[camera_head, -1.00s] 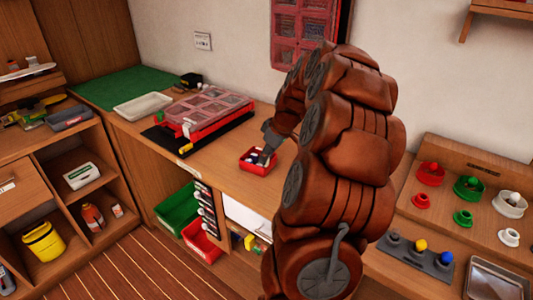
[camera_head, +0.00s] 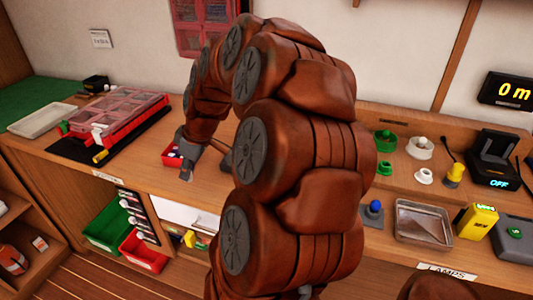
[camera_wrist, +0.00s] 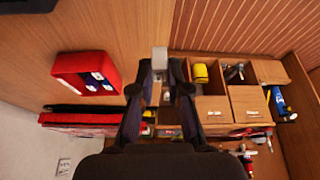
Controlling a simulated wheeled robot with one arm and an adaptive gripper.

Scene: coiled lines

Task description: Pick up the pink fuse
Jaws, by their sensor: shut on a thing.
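My gripper (camera_wrist: 160,82) is shut on a small pale grey block (camera_wrist: 159,58), which sticks out past the fingertips in the wrist view. No pink shows on it, so I cannot tell whether it is the pink fuse. The small red tray (camera_wrist: 60,66) stands to the left of the fingers there, with several white and blue pieces (camera_wrist: 96,80) in it. In the head view my gripper (camera_head: 186,170) is at the bench's front edge, just right of and in front of the red tray (camera_head: 169,160), partly covering it.
A red organiser case (camera_head: 125,118) and a white tray (camera_head: 40,120) stand at the left of the bench. Green (camera_head: 108,228) and red (camera_head: 145,252) bins sit below. At right are a metal tray (camera_head: 422,225), a yellow meter (camera_head: 477,220) and coloured knobs.

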